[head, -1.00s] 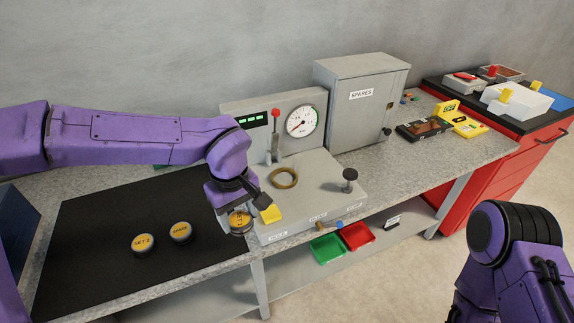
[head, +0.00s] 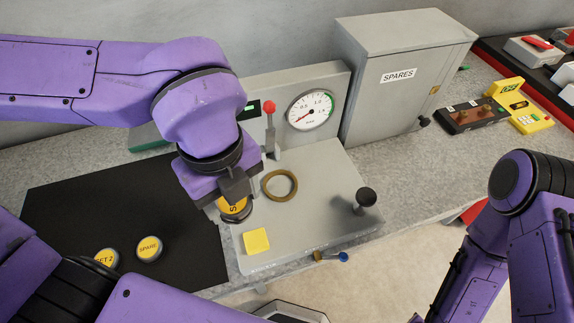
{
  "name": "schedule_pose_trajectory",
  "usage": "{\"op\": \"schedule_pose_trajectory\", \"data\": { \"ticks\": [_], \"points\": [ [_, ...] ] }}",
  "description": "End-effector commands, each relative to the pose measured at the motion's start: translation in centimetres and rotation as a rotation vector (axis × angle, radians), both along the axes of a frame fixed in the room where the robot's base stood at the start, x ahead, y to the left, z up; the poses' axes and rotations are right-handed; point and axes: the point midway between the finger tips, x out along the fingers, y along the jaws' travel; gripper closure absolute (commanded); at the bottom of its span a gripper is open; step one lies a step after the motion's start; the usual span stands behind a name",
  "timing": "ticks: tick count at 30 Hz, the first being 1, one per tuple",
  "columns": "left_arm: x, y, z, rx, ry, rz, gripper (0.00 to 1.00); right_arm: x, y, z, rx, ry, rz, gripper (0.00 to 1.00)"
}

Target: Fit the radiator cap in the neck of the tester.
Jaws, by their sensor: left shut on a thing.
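My left gripper (head: 236,188) is shut on a radiator cap (head: 235,208), which has a yellow-orange top with dark lettering partly covered by the fingers. The tester (head: 310,215) is a grey bench unit with an upright panel and a round gauge (head: 311,110). Its neck (head: 280,186) shows as a brass ring on the deck, open and empty. The held cap is in front and to the left of the neck, apart from it; its height over the deck is hard to tell. My right arm is at the right, its gripper out of view.
A SPARE cap (head: 149,247) and a SET 2 cap (head: 106,259) lie on the black mat (head: 60,215). A red-knobbed lever (head: 270,130) stands behind the neck, a black knob (head: 365,199) to its right. A yellow pad (head: 256,240) lies in front. The SPARES cabinet (head: 390,90) stands behind.

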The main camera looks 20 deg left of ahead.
Motion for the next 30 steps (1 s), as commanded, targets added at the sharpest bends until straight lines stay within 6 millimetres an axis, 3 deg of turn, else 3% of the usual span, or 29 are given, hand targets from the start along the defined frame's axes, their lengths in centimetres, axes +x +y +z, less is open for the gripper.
{"op": "schedule_pose_trajectory", "data": {
  "ticks": [5,13,18,25,30],
  "points": [
    [0.7,-0.3,-0.5,0.005,0.001,0.106,0.72,0.0,0.0,0.0,0.0,0.001,0.0,0.57],
    [8.3,-2.1,-3.8,0.005,0.005,0.105,0.72,0.0,0.0,1.4,0.0,0.001,0.0,0.57],
    [11.2,-2.8,-7.7,0.004,0.005,0.103,0.72,0.0,0.0,1.6,0.001,0.001,0.0,0.57],
    [13.1,-3.3,-10.1,0.002,0.003,0.102,0.72,0.0,0.0,1.9,0.001,0.001,0.0,0.57],
    [13.1,-3.3,-12.8,0.002,0.001,0.102,0.72,0.0,0.0,1.8,0.001,0.001,0.0,0.57]
  ]
}}
